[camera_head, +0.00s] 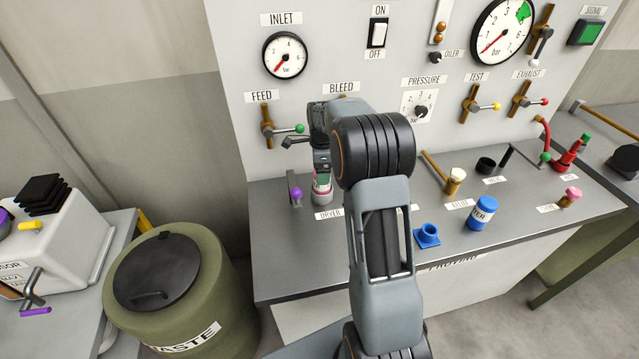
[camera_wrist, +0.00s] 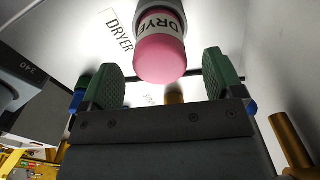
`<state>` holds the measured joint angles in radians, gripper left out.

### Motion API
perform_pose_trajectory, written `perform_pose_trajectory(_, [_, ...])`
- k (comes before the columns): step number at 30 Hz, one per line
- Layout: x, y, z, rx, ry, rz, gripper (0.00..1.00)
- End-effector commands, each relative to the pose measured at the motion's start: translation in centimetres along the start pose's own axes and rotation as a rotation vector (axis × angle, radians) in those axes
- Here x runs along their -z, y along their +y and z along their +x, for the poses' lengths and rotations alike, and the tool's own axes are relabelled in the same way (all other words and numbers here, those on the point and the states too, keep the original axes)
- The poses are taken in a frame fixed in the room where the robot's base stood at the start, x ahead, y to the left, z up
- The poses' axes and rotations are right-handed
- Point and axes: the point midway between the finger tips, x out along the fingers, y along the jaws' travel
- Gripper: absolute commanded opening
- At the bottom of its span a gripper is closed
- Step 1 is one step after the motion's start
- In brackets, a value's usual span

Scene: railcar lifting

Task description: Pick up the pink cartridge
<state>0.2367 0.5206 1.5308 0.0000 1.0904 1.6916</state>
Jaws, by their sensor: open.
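The pink cartridge (camera_wrist: 160,54) shows in the wrist view, with a white label reading "DRYE" and its far end set in a grey round fitting. In the head view it (camera_head: 322,194) stands at the back left of the grey bench, above the DRYER label, partly hidden by my gripper. My gripper (camera_wrist: 165,68) is open, with one green finger pad at each side of the cartridge and visible gaps between. In the head view my gripper (camera_head: 321,163) points down at the cartridge. I cannot tell how deep the cartridge sits between the pads.
A purple-knobbed lever (camera_head: 296,190) stands close left of the cartridge. The FEED valve (camera_head: 268,128) projects from the panel behind. A blue ring fitting (camera_head: 427,236) and a blue canister (camera_head: 481,213) are on the bench to the right. The bench front left is clear.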

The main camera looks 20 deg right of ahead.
Motion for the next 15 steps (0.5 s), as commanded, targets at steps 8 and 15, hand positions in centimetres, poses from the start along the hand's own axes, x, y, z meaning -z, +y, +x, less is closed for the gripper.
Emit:
perform_pose_trajectory(8, [0.1,-0.1,2.9,-0.001,0.0,-0.001,0.87])
perform_pose_trajectory(15, [0.1,-0.1,3.2,0.001,0.0,-0.001,0.87])
